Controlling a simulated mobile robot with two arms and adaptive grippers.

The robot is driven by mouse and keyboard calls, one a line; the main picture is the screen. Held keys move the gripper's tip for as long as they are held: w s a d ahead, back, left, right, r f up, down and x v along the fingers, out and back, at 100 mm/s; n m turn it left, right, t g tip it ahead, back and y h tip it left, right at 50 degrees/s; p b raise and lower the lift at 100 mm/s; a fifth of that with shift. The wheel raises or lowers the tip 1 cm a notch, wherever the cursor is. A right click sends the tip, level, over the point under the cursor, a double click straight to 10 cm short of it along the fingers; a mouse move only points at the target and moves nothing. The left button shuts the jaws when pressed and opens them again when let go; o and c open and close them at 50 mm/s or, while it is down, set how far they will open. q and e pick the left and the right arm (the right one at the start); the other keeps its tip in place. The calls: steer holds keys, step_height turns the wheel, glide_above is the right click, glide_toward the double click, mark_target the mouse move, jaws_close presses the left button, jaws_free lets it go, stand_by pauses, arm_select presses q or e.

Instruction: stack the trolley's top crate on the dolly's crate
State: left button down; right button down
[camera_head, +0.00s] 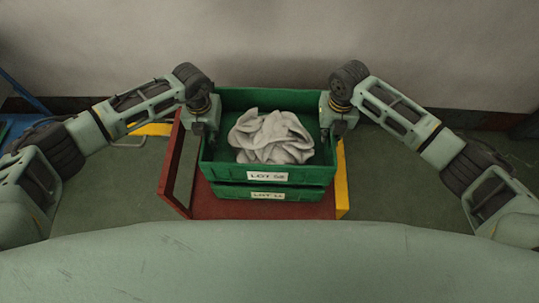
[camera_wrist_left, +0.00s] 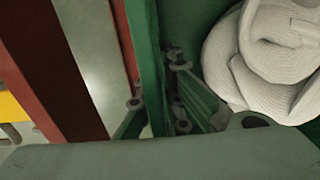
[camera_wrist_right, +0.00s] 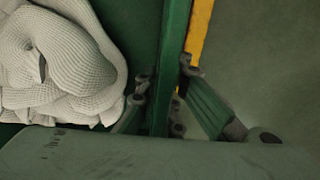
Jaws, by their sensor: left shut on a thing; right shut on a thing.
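A green crate (camera_head: 222,172) holding white knit cloth (camera_head: 271,137) sits above a second green crate (camera_head: 262,193). Both have white labels on the front. They are over a red base with a yellow edge; whether the crates touch is hard to tell. My left gripper (camera_head: 204,130) is shut on the upper crate's left wall, which runs between its fingers in the left wrist view (camera_wrist_left: 155,100). My right gripper (camera_head: 338,125) is shut on the right wall, seen between its fingers in the right wrist view (camera_wrist_right: 162,100). The crate looks level.
The red base (camera_head: 205,207) has a raised red frame (camera_head: 181,165) on its left. A yellow bar (camera_head: 342,185) runs along its right side. Blue framework (camera_head: 22,92) stands at the far left. A wall is behind; green floor (camera_head: 385,185) is clear at the right.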

arm_select(q)
steer(key=shift+w+a, duration=0.1)
arm_select(e)
steer(key=shift+d, duration=0.15)
